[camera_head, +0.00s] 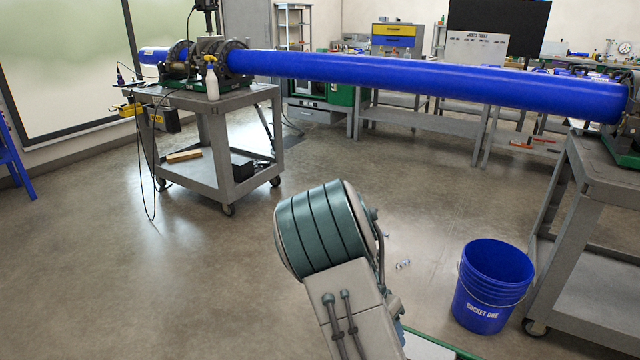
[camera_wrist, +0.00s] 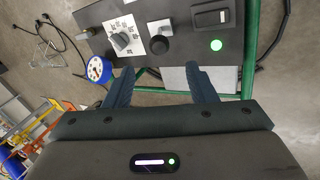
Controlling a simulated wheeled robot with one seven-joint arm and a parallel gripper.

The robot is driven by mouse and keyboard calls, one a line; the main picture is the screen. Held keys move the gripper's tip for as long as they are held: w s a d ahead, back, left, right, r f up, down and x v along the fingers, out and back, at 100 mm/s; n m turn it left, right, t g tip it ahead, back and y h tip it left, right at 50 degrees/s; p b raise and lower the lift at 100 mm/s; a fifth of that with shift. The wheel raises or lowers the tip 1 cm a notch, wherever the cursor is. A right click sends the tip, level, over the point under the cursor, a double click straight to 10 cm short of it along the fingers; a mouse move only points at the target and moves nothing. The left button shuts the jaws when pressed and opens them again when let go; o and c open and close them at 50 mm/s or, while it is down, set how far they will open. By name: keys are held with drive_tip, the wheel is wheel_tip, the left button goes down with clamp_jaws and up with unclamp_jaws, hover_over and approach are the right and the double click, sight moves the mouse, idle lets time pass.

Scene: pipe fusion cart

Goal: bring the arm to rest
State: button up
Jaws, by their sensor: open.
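My gripper (camera_wrist: 163,84) shows in the wrist view. Its two dark blue fingers stand apart with nothing between them. I cannot tell whether the fingers touch the panel. In the head view my arm rises from the bottom middle, bent at a teal-banded joint; the gripper itself is hidden there.
A long blue pipe (camera_head: 420,82) spans from the left cart (camera_head: 222,100) to the right cart (camera_head: 580,205). A blue bucket (camera_head: 493,290) stands on the floor by the right cart. Floor left of my arm is clear.

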drive_tip(key=s+a+r+n+t+y+p, duration=0.1)
drive_tip(key=s+r+p, duration=0.4)
drive_tip(key=r, duration=0.7)
drive_tip(key=s+a+r+n+t+y+p, duration=0.1)
drive_tip(key=s+r+n+p, duration=0.4)
drive_tip(key=r, duration=0.8)
drive_tip(key=s+a+r+n+t+y+p, duration=0.2)
drive_tip(key=s+r+p, duration=0.5)
drive_tip(key=r, duration=0.6)
drive_tip(key=shift+s+a+n+t+p, duration=0.2)
drive_tip(key=shift+a+n+t+p, duration=0.25)
drive_tip(key=shift+a+n+t, duration=0.35)
